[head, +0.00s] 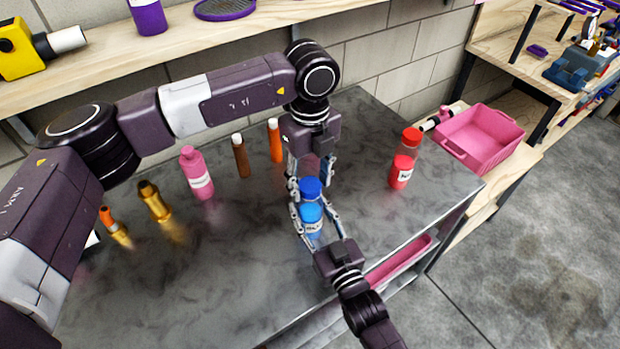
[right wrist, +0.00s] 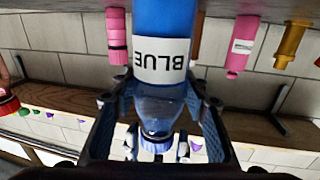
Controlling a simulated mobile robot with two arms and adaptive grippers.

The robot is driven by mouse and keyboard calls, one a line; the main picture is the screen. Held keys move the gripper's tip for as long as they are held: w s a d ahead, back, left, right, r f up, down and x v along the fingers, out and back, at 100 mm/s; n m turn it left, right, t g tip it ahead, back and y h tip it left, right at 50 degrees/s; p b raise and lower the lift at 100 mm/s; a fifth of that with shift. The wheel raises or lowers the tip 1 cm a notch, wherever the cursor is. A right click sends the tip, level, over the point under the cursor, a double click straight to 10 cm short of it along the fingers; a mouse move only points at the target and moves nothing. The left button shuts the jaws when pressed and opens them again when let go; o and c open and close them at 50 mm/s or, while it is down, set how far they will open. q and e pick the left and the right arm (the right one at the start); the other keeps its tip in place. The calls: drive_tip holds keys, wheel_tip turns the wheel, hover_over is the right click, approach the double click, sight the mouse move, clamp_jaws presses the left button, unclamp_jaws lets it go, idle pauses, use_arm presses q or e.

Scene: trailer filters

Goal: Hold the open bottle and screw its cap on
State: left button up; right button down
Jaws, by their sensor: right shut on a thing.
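The blue bottle (head: 312,222) stands upright on the grey bench, with a white label reading BLUE in the right wrist view (right wrist: 160,62), where it appears upside down. My right gripper (head: 319,226) is shut on the bottle's sides, one finger on each side. The blue cap (head: 311,187) is at the bottle's top; it also shows at the neck end in the right wrist view (right wrist: 157,142). Whether its threads are engaged cannot be seen. My left gripper (head: 310,180) points down from above, its fingers apart on either side of the cap; a clear grip does not show.
A pink bottle (head: 198,175), brown tube (head: 241,158), orange tube (head: 275,143) and gold bottles (head: 154,203) stand to the left. A red-capped bottle (head: 403,165) stands right. A pink crate (head: 481,138) sits beyond the bench's right end. The front left bench top is clear.

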use_arm(q)
drive_tip(key=c, duration=1)
drive_tip(key=m, duration=1.9)
drive_tip(key=shift+m, duration=0.3)
drive_tip(key=m, duration=0.5)
drive_tip(key=shift+a, duration=0.1)
drive_tip(key=m, duration=0.4)
drive_tip(key=shift+w+m, duration=0.1)
drive_tip(key=shift+m, duration=0.3)
drive_tip(key=m, duration=0.4)
drive_tip(key=shift+m, duration=0.4)
drive_tip(key=o, duration=1.4)
drive_tip(key=shift+f, duration=0.1)
drive_tip(key=shift+c, duration=0.2)
